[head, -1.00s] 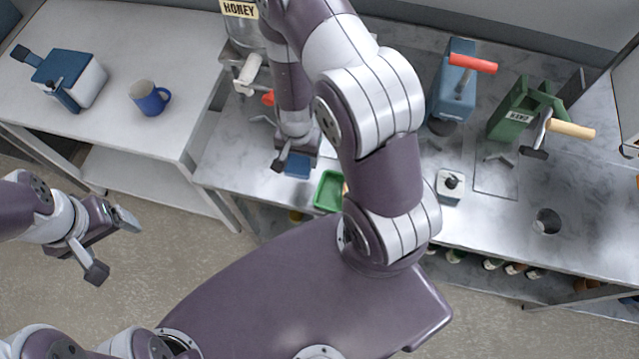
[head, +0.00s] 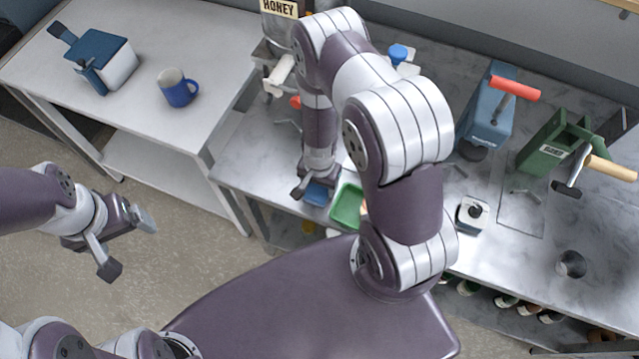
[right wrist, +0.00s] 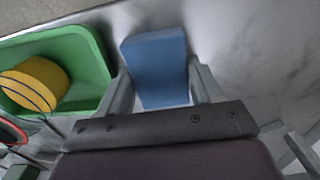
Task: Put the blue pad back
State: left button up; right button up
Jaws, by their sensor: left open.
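The blue pad (head: 317,194) shows below my right gripper, beside the green tray near the front edge of the counter. In the right wrist view the blue pad (right wrist: 158,68) lies between both fingers of my right gripper (right wrist: 162,92), which appear to touch its two sides. My right gripper (head: 316,180) points down at the counter. I cannot tell whether the pad touches the counter. My left gripper (head: 130,245) is open and empty, over the floor at the left.
The green tray (head: 346,206) stands right of the pad and holds a yellow round thing (right wrist: 37,84). The honey dispenser (head: 279,50) stands behind my right arm. Blue (head: 488,115) and green (head: 556,140) devices stand at right. The left table holds a blue mug (head: 178,88).

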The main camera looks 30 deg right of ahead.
jog(key=shift+o, duration=0.7)
jog(key=shift+s, duration=0.15)
jog(key=shift+d, duration=0.1)
